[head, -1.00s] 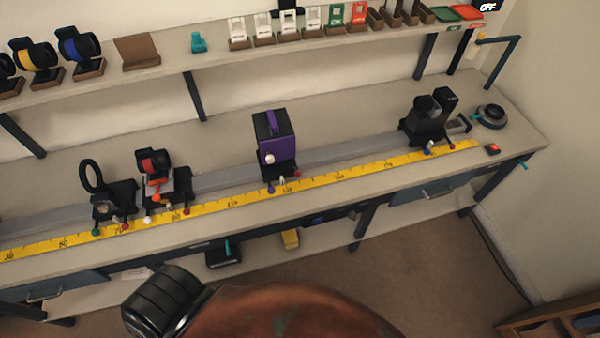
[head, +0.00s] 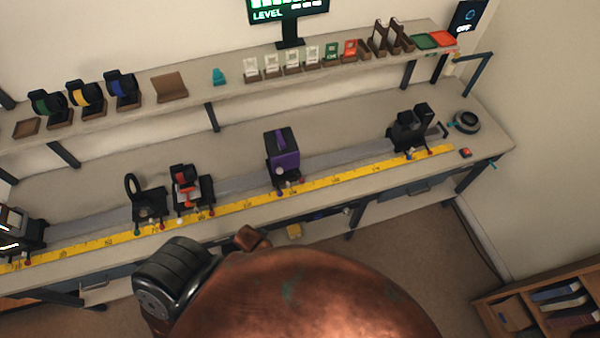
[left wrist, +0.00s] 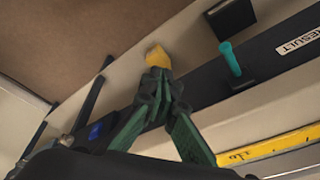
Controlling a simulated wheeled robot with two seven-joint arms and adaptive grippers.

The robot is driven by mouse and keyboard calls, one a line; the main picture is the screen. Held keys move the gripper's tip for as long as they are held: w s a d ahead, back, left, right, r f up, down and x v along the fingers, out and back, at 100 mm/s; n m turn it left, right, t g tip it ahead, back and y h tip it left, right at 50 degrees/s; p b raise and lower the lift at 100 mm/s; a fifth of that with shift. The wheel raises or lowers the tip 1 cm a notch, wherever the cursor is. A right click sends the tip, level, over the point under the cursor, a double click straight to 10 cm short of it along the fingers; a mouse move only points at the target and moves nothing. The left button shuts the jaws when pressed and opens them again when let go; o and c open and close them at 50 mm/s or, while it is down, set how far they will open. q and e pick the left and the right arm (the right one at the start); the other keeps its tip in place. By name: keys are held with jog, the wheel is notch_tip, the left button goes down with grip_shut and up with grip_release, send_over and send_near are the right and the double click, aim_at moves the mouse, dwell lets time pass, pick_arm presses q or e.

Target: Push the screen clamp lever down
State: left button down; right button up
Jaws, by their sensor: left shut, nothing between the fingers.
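Several black carriages stand along the rail behind the yellow scale, with small ball-ended levers at their front feet. They carry a black ring (head: 132,187), a red-and-black holder (head: 184,178), a purple box (head: 283,150) and a black two-post unit (head: 408,132). Another black unit (head: 22,232) is cut by the left edge. I cannot tell which lever is the screen clamp's. My left gripper (left wrist: 157,82) has green fingers and dark tips, shut and empty in the left wrist view, near the bench's front edge. It is not distinguishable in the head view. My right gripper is not seen.
The yellow scale (head: 240,205) runs along the bench front. A yellow block (left wrist: 157,57) lies beyond my left fingertips in the left wrist view, near a teal handle (left wrist: 230,58). The shelf above holds holders and cards. A bookcase (head: 550,300) stands at lower right.

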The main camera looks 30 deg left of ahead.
pick_arm(q)
jog(key=w+d+r+m+t+p, duration=0.15)
jog(key=r+p, duration=0.25)
jog(key=r, duration=0.8)
jog(key=w+d+r+p, duration=0.2)
jog(key=r+p, duration=0.1)
jog(key=r, duration=0.9)
jog(key=w+d+r+m+g+h+p, duration=0.1)
jog(key=w+d+m+h, duration=0.1)
jog(key=w+d+m, duration=0.55)
jog(key=w+d+m+g+h, duration=0.15)
jog(key=w+d+m, duration=0.3)
jog(key=d, duration=0.55)
jog(key=w+a+m+y, duration=0.2)
jog(key=w+a+m, duration=0.2)
jog(key=a, duration=0.5)
jog(key=w+a+m+g+y, duration=0.1)
jog(key=w+a+m+y, duration=0.1)
jog(key=w+a, duration=0.4)
jog(key=a+m, duration=0.1)
jog(key=a, duration=0.2)
jog(key=shift+a+f+m+g, duration=0.3)
jog(key=shift+f+m, duration=0.05)
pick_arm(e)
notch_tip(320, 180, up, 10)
pick_arm(q)
jog(key=shift+w, duration=0.1)
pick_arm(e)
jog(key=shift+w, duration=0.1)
